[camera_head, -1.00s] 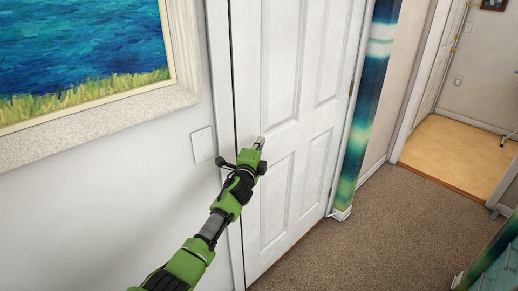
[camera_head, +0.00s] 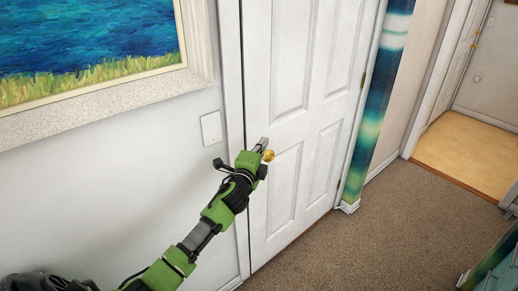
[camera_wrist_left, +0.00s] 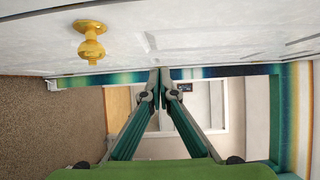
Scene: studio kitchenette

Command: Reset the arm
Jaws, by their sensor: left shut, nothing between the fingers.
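My left arm, green and black, comes in from the lower left in the head view. My left gripper (camera_head: 262,144) is in front of the white door (camera_head: 290,75), close to its brass knob (camera_head: 268,156). In the left wrist view the two fingertips (camera_wrist_left: 160,73) meet with nothing between them. The knob (camera_wrist_left: 91,42) shows there at the upper left, clear of the fingers. The arm hides part of the door's left edge. My right gripper is not in view.
A framed painting (camera_head: 85,50) and a light switch (camera_head: 211,128) are on the wall left of the door. Brown carpet (camera_head: 385,235) lies open to the right. An open doorway at the upper right leads to a tan floor (camera_head: 470,150).

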